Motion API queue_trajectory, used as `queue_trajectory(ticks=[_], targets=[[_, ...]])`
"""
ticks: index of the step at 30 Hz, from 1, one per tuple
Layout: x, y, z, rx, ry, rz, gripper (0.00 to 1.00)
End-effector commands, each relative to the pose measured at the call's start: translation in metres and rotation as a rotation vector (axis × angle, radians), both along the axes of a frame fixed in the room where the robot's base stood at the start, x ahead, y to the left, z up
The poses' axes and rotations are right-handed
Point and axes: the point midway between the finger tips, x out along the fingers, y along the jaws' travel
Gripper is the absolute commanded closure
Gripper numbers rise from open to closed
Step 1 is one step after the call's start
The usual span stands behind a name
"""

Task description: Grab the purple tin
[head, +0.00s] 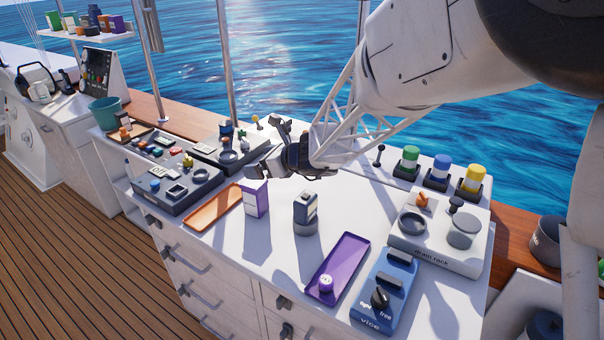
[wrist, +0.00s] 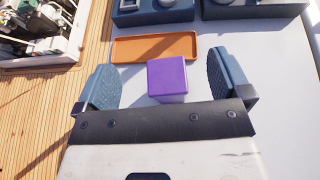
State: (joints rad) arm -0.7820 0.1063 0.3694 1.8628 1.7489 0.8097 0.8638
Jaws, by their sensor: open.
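The purple tin (head: 255,198) is a box with a purple top that stands upright on the white counter, just right of the orange tray. In the wrist view the purple tin (wrist: 168,78) lies between the two blue-grey fingers, with a gap on each side. My gripper (head: 267,150) is open and empty, close above and behind the tin in the head view. In the wrist view both fingers of my gripper (wrist: 165,76) show, spread wide. The tin's lower sides are mostly hidden from the wrist camera.
An orange tray (head: 204,216) lies left of the tin. A dark bottle-like container (head: 305,207) stands to its right on a round base. A purple tray (head: 351,250), a blue vice box (head: 395,275) and a drain rack (head: 430,256) are farther right. Dark panels (head: 172,183) stand at left.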

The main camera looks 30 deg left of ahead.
Motion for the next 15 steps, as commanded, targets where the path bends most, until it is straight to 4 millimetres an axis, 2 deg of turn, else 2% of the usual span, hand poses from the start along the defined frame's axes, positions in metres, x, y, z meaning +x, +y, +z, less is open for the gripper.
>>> queue_trajectory(ticks=[3, 15], targets=[[-0.0009, 0.0053, -0.0015, 0.004, 0.012, -0.005, 0.04], [-0.0008, 0.0048, -0.0058, 0.003, 0.012, -0.005, 0.04]])
